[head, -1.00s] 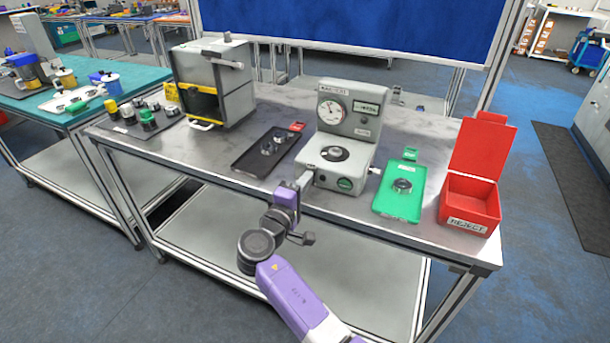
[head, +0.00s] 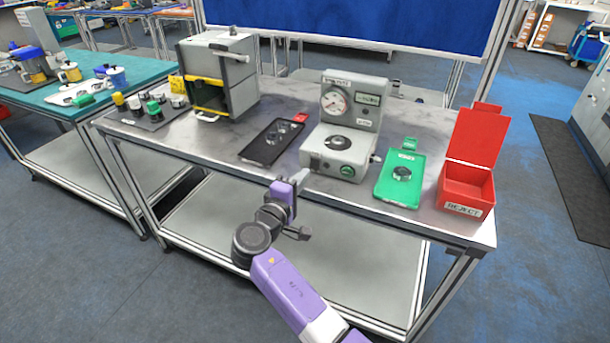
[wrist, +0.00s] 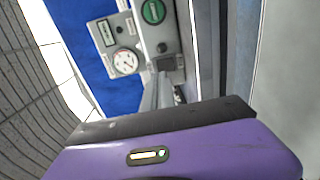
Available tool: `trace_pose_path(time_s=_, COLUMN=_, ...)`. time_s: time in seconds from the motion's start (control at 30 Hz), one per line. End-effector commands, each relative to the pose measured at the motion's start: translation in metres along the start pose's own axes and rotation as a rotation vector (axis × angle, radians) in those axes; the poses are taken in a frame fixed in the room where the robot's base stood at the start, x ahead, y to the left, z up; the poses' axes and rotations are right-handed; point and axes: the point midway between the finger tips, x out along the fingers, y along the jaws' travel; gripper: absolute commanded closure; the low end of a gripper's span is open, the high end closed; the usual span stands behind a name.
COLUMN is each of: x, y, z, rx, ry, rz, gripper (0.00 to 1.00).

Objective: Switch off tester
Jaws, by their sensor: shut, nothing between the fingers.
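The tester (head: 320,155) is a grey machine on the metal table, with a round dial gauge (head: 335,103) and a small display on its upright back. A green round button (head: 347,171) is on the front of its base, and a dark round part sits on top of the base. The wrist view shows the tester turned sideways, with the green button (wrist: 153,12) and gauge (wrist: 125,61) near the top. My gripper (head: 303,177) is shut and empty, in front of the tester's lower left, left of the button. Whether it touches the tester is unclear.
A black tray (head: 262,157) lies left of the tester, and a green tray (head: 388,190) lies right of it. A red reject bin (head: 465,190) with a raised lid stands at the right end. A grey box machine (head: 222,50) stands at the back left.

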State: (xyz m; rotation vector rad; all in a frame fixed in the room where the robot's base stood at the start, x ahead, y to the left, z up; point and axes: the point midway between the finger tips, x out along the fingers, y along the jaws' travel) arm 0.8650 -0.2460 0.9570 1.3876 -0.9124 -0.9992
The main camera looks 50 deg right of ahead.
Motion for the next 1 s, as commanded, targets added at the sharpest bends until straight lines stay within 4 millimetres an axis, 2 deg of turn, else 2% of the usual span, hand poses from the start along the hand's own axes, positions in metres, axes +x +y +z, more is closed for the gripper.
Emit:
trace_pose_path(time_s=0.53, x=-0.078, y=0.0, z=0.0, rx=0.0, ry=0.001, rz=-0.001, gripper=1.0)
trace_pose_path(time_s=0.7, x=-0.087, y=0.001, z=0.0, rx=-0.001, ry=0.0, rz=-0.001, gripper=1.0)
trace_pose_path(time_s=1.0, x=-0.088, y=0.001, z=0.001, rx=-0.001, ry=-0.001, rz=-0.001, gripper=1.0)
